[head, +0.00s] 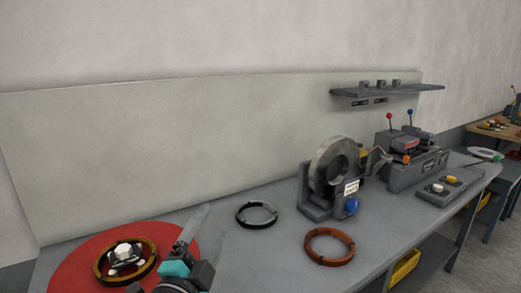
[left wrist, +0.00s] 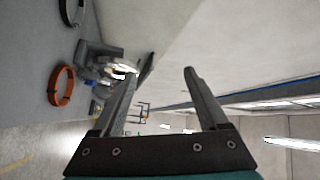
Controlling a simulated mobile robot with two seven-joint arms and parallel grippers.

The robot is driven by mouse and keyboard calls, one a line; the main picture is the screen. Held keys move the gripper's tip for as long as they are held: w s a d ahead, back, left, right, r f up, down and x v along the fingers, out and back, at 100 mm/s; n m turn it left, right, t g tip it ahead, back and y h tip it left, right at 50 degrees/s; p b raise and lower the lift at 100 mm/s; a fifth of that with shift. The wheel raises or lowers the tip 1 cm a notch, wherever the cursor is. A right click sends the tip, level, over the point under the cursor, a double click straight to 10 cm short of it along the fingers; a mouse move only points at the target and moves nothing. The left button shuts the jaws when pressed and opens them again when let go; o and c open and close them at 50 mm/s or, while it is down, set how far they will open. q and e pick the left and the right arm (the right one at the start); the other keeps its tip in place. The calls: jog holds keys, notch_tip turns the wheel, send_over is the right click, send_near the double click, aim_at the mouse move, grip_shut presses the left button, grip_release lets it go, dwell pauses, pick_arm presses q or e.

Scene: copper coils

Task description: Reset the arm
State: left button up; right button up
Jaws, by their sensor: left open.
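My left gripper (head: 203,237) reaches up from the bottom of the head view, just right of the red round mat. In the left wrist view its two fingers (left wrist: 158,88) stand apart with nothing between them, so it is open and empty. A copper-coloured coil (head: 329,246) lies flat on the grey table to the right of the gripper; it also shows at the left of the left wrist view (left wrist: 62,86). A black coil (head: 257,225) lies farther back on the table. My right gripper is in neither view.
The red mat (head: 75,262) bears a yellow-brown ring (head: 150,267) with white pieces inside. A grey machine with a large ring (head: 320,168) stands at mid-table, with a lever unit (head: 408,172) to its right. A shelf (head: 388,90) is on the back panel. Bare grey table (head: 275,265) lies around the coils.

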pick_arm(q)
jog(key=s+a+f+n+g+y, duration=0.1)
jog(key=s+a+f+n+g, duration=0.1)
jog(key=f, duration=0.3)
jog(key=s+a+f+n+g+y, duration=0.2)
jog(key=s+f+n+g, duration=0.1)
jog(key=s+f+n, duration=0.1)
jog(key=s+a+f+n+g+y, duration=0.1)
jog(key=s+a+f+n+g, duration=0.1)
jog(key=f, duration=0.6)
jog(key=shift+s+a+n+g+y, duration=0.15)
jog(key=shift+s+n+g, duration=0.25)
jog(key=shift+s, duration=0.2)
jog(key=shift+s+a+n+g+y, duration=0.15)
jog(key=shift+s+n+g, duration=0.15)
jog(key=shift+s+n, duration=0.25)
jog(key=s+f+n+g, duration=0.2)
jog(key=s+f+g, duration=0.2)
jog(key=s, duration=0.4)
jog(key=s+f+n+g, duration=0.2)
jog(key=s+f+g, duration=0.2)
jog(key=s, duration=0.5)
notch_tip(320, 180, down, 22)
jog(key=s, duration=0.1)
jog(key=s+a+f+g, duration=0.1)
jog(key=s+a+f, duration=0.2)
jog(key=s+f, duration=1.1)
jog(key=shift+s+g, duration=0.4)
jog(key=shift+s, duration=0.3)
